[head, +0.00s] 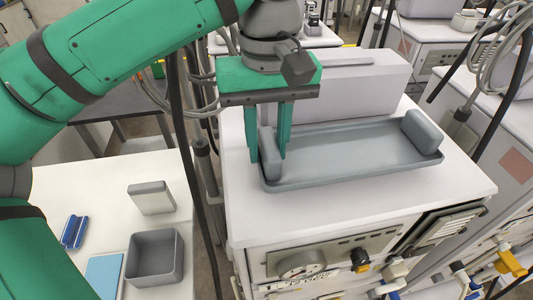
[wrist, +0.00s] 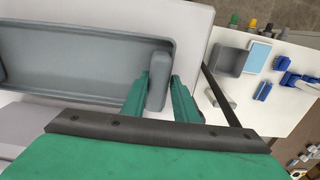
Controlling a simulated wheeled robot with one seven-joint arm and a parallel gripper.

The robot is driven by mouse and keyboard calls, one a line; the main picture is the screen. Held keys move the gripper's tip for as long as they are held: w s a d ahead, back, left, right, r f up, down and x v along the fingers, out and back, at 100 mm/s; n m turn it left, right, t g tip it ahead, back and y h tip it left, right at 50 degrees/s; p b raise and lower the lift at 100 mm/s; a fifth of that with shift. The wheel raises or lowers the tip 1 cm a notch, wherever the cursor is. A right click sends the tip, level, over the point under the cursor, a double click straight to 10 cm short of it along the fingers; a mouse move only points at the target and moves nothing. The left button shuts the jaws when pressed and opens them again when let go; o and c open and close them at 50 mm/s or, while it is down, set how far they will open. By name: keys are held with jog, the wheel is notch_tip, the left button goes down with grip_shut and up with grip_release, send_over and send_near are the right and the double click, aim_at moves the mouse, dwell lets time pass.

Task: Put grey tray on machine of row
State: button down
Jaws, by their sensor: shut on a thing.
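The grey tray (head: 350,151) is a long shallow tray with a raised block handle at each short end. It is at the top of the white machine (head: 300,220) in the head view, in front of a pale raised box. My gripper (head: 269,160) points down at the tray's left end, its two green fingers shut on the handle there. In the wrist view, the fingers of my gripper (wrist: 164,98) stand on either side of the handle of the tray (wrist: 85,62). The tray looks level; I cannot tell whether its underside fully touches the machine top.
The pale box (head: 345,85) stands behind the tray. A white side table (head: 95,190) at left holds a grey open bin (head: 155,258), a small grey-white box (head: 151,198), a blue clip (head: 74,231) and a blue pad (head: 103,276). Cables and a pole stand between table and machine.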

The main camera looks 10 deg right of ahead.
jog(key=shift+a+f, duration=0.1)
jog(key=shift+f, duration=1.45)
jog(key=c, duration=1.4)
grip_release()
notch_tip(320, 180, up, 12)
jog(key=shift+r, duration=0.2)
